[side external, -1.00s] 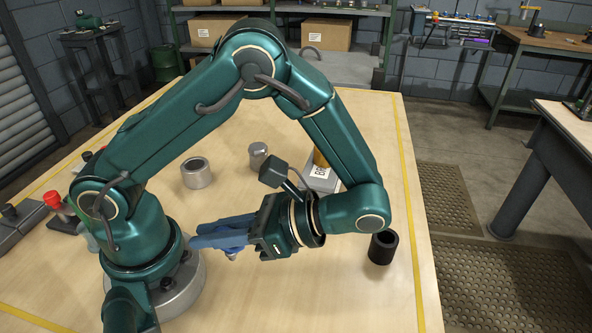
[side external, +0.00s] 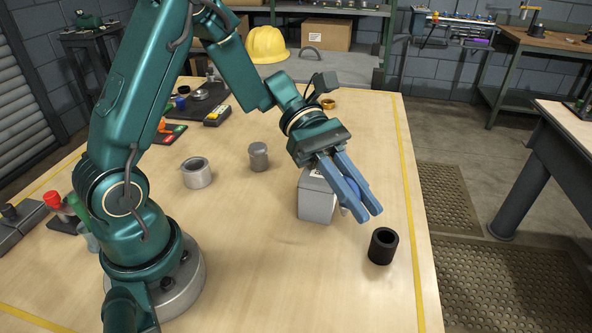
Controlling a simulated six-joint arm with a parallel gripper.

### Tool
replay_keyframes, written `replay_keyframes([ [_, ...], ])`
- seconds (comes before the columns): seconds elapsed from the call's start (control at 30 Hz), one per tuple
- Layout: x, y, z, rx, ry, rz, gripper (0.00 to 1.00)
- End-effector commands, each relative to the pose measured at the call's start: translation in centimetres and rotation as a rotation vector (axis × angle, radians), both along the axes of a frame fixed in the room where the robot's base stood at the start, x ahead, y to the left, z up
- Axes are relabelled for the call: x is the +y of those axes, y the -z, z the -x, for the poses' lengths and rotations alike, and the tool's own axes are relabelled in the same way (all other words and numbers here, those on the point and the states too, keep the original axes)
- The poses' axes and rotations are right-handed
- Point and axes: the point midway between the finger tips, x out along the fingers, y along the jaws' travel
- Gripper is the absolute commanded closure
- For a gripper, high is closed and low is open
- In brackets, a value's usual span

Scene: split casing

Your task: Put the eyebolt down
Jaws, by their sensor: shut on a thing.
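My gripper (side external: 371,214) points down and to the right over the right part of the table, its blue fingers shut. They block most of the view of what is between them; only a small pale bit shows at the left edge of the fingers, and the eyebolt's shape cannot be made out. The fingers pass in front of a grey box (side external: 316,205) that stands on the table. The fingertips are up and left of a black hollow cylinder (side external: 382,248) in the picture. Their height above the table is hard to judge.
A silver ring-shaped part (side external: 197,174) and a grey capped cylinder (side external: 258,158) stand mid-table. A dark tray (side external: 205,104), a yellow-topped device (side external: 217,115) and a yellow hard hat (side external: 267,45) are farther back. The front middle of the wooden table (side external: 290,275) is clear.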

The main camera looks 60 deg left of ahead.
Motion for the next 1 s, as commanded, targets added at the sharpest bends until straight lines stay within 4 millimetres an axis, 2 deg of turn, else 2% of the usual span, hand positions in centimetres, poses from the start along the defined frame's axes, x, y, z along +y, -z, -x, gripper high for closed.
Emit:
replay_keyframes([
  [0.4,-7.3,4.5,2.3,0.006,0.005,-0.001,1.00],
  [0.6,-10.0,6.2,3.0,0.003,0.003,0.000,1.00],
  [0.83,-10.9,7.1,3.1,0.001,-0.003,-0.001,1.00],
  [1.0,-10.8,9.1,3.1,0.005,-0.003,-0.002,1.00],
])
